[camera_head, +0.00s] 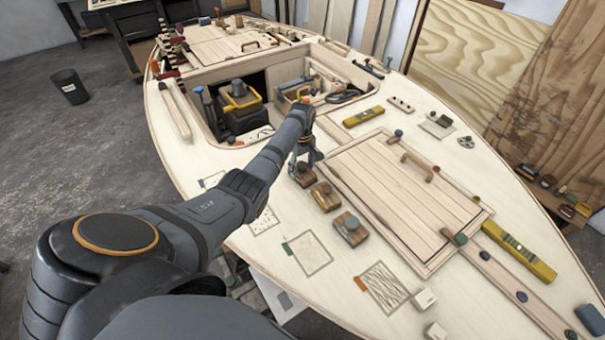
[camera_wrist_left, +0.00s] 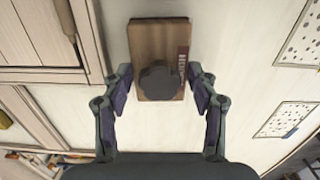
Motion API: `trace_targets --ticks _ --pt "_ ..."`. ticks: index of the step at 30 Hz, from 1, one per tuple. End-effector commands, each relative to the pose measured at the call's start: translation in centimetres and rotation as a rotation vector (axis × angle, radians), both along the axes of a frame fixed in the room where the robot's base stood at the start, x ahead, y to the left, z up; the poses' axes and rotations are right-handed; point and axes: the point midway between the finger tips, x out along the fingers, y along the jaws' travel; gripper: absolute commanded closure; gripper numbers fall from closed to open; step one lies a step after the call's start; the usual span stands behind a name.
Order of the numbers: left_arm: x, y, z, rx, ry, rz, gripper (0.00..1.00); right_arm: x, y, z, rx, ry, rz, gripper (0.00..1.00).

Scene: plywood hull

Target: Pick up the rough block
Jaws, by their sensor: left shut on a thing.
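My left gripper (camera_head: 304,160) is at the far block, pointing down. In the left wrist view, my gripper (camera_wrist_left: 160,82) is shut on this block (camera_wrist_left: 157,38), a finger at each side, with its knob between them. A reddish label with small marks shows on its top. I cannot tell which block is the rough one, or whether the held block is clear of the deck.
A slatted hatch panel (camera_head: 400,190) with a wooden handle lies right of the blocks. Beyond is an open recess with a yellow-black tool (camera_head: 240,98). Yellow levels (camera_head: 519,251) lie on the deck. Outlined patches (camera_head: 307,253) mark bare deck near the front.

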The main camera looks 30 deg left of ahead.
Motion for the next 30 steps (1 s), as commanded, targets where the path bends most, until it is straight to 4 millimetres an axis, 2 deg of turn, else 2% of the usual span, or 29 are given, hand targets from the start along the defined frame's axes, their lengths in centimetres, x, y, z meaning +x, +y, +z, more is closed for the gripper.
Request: trace_targets --ticks 3,11,14,18,30 --pt "0.0 0.0 0.0 0.000 0.000 0.000 0.79 0.0 0.0 0.0 0.000 0.000 0.000 0.60" --pt "0.0 0.0 0.3 0.001 0.000 0.000 0.79 0.0 -0.1 0.0 -0.001 0.000 0.001 0.60" --pt "0.1 0.1 1.2 0.000 -0.002 0.000 0.79 0.0 -0.2 0.1 -0.002 0.000 0.001 0.60" --pt "0.0 0.1 3.5 0.002 -0.003 0.000 0.79 0.0 -0.2 0.3 -0.002 -0.001 0.001 0.60" --pt "-5.5 0.2 9.2 0.005 -0.002 -0.001 0.79 0.0 -0.2 0.4 -0.003 -0.001 0.001 0.60"
